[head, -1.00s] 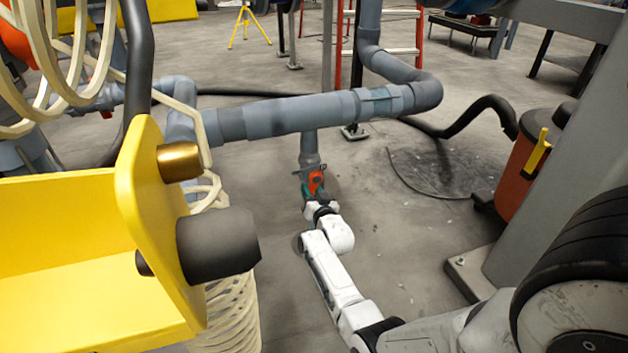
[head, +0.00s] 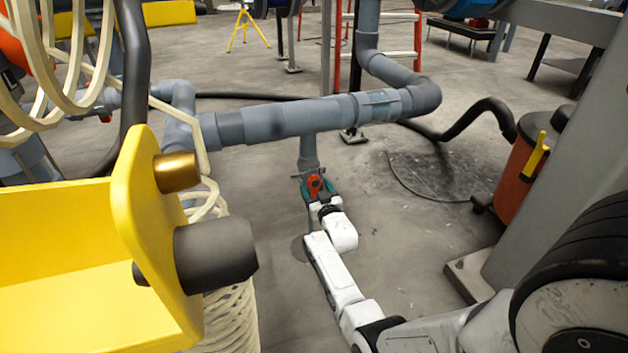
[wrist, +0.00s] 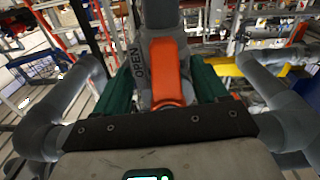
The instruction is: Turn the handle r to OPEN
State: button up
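The handle r (wrist: 168,72) is an orange lever on a grey valve body (wrist: 140,66) that carries the dark word OPEN to the left of the lever. In the head view the orange handle (head: 314,185) shows small, below the horizontal grey pipe. My gripper (wrist: 164,82) has its two green fingers on either side of the handle, with gaps visible between the fingers and the lever. It is open around the handle, not clamped. In the head view my gripper (head: 319,188) is at the valve, its fingers partly hidden.
A thick grey pipe (head: 290,116) runs across above the valve. A yellow bracket (head: 140,220) and cream coiled hose (head: 230,310) stand close on the left. A red-orange vacuum canister (head: 515,175) and a grey post stand on the right. The floor between is mostly clear.

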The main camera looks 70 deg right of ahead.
jog(key=shift+a+f, duration=0.15)
jog(key=shift+f, duration=0.05)
jog(key=p+v, duration=0.5)
jog(key=v, duration=0.2)
jog(key=shift+p, duration=0.3)
jog(key=shift+a+f, duration=0.1)
